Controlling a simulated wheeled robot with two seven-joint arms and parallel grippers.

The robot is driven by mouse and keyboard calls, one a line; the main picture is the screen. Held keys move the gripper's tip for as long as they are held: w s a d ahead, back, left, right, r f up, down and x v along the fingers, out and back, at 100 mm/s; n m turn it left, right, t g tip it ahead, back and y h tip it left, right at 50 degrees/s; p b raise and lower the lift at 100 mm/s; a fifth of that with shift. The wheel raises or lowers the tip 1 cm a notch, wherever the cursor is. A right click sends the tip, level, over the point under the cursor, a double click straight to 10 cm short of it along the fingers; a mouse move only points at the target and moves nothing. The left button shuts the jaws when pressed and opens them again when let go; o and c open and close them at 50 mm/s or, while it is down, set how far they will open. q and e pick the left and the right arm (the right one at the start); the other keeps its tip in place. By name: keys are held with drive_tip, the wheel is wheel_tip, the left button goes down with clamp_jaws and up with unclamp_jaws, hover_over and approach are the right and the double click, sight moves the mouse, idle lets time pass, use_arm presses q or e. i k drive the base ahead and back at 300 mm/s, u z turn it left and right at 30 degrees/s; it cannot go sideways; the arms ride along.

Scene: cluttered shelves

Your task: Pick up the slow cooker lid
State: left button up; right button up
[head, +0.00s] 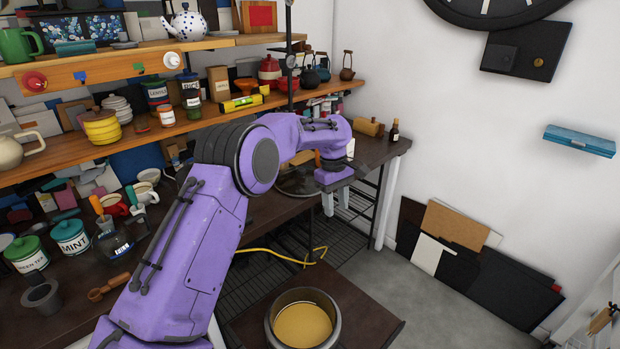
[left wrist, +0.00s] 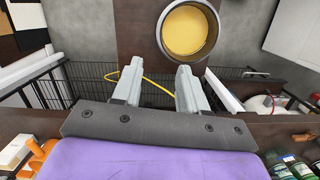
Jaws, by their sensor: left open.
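A round, dark, glassy disc (head: 296,184) that looks like the slow cooker lid lies on the dark counter in the head view, partly hidden by my left arm. My left gripper (head: 338,202) is just to its right, pointing down past the counter's front edge, with its fingers apart and empty. In the left wrist view the gripper (left wrist: 159,78) also shows open with nothing between its fingers. A round metal pot with yellow contents (head: 303,325) stands on a lower brown surface; the pot (left wrist: 188,28) also shows beyond the fingertips. My right gripper is not in view.
Crowded wooden shelves (head: 180,128) run along the left. A small dark bottle (head: 394,131) stands at the counter's far end. A yellow cable (head: 283,256) crosses a black wire rack (head: 262,278).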

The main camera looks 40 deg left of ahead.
sight(294, 181)
drive_tip(key=z, duration=0.05)
drive_tip(key=i, duration=2.45)
drive_tip(key=u, duration=1.8)
